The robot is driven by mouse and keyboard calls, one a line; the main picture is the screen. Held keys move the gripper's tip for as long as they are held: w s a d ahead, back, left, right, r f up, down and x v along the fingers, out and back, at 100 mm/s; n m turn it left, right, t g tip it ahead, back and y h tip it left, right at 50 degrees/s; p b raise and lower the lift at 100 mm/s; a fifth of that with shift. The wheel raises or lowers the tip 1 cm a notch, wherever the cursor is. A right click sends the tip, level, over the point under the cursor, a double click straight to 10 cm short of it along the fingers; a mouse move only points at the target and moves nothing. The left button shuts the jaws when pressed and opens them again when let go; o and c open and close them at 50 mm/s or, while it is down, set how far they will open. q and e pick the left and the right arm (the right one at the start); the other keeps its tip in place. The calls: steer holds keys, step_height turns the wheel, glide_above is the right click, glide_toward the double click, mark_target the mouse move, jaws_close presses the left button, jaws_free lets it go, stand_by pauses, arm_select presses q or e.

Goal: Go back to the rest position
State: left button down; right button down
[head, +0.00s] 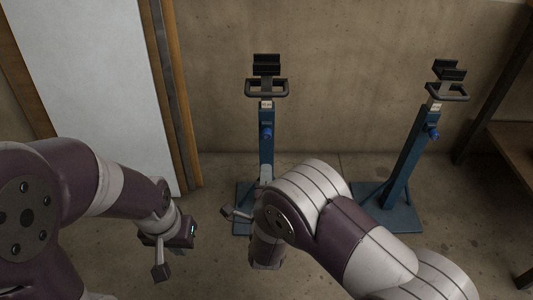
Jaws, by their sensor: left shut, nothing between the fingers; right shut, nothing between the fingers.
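My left gripper (161,272) hangs at the lower left of the head view, over the bare floor. Its fingers are together and hold nothing. My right gripper (229,212) is just left of the picture's middle, in front of the base of the nearer stand, with its fingertip end pointing left. It is shut and empty, and much of it is hidden behind my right forearm. Neither gripper holds a tube or any other part.
Two blue stands with black top cradles and handles stand by the wall: a middle stand (266,146) and a right stand (403,160). My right arm hides part of the middle stand's base. A white panel (95,75) is at left, a wooden shelf (511,150) at right.

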steer(key=s+a+f+n+g+y+p, duration=0.2)
steer(key=s+f+n+g, duration=0.7)
steer(key=n, duration=0.2)
steer(key=s+d+r+n+g+h+p, duration=0.2)
steer(key=s+d+r+n+g+p, duration=0.65)
steer(key=s+d+r, duration=0.55)
steer(key=w+d+r+p, duration=0.35)
steer(key=d+r, duration=0.25)
steer(key=r, duration=0.4)
step_height(320, 180, up, 36)
steer(key=m+p, duration=0.1)
steer(key=p, duration=3.5)
steer(key=shift+d+r+t+p, duration=0.25)
steer(key=shift+d+t+p, duration=0.1)
steer(key=shift+t, duration=0.1)
